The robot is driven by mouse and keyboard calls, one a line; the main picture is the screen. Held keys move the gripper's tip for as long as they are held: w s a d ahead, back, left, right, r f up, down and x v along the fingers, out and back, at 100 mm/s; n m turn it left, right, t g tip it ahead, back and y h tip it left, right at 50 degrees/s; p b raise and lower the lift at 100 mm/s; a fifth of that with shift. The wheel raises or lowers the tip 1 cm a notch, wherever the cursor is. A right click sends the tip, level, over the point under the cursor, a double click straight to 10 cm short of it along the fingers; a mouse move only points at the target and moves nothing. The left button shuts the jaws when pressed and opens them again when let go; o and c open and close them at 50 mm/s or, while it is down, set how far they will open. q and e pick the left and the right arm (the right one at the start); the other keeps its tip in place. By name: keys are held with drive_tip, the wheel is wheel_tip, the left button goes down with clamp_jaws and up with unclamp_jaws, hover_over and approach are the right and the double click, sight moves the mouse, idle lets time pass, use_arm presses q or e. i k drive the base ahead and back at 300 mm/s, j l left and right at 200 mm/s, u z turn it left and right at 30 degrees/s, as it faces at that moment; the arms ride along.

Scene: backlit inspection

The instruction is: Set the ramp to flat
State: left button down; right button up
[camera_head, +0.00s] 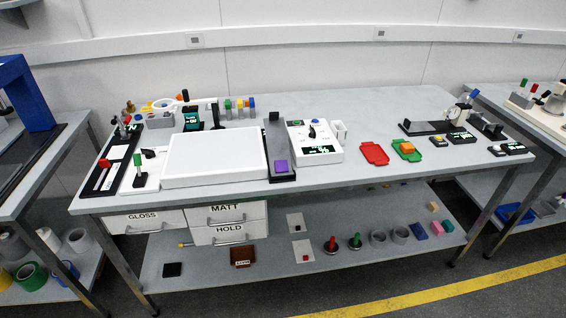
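What looks like the ramp is a long narrow dark grey board (277,138) on the table, between the white light panel and a white control box. A purple block (281,166) rests at its near end. A dark upright piece (274,118) stands at its far end. The board appears raised at the far end, but its exact angle is too small to tell. Neither of my grippers is in view.
The white light panel (215,157) lies left of the board. The white control box (314,142) with a dark knob stands close on its right. A red tray (374,153) and a green tray (406,150) lie farther right.

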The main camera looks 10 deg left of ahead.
sight(276, 137)
drive_tip(key=u, duration=0.35)
drive_tip(key=i+l+u, duration=0.1)
drive_tip(key=l+u, duration=0.25)
drive_tip(key=l, duration=0.15)
drive_tip(key=l+u, duration=0.7)
drive_tip(key=l, duration=1.25)
drive_tip(key=k+l+u, duration=0.1)
drive_tip(key=l, duration=0.85)
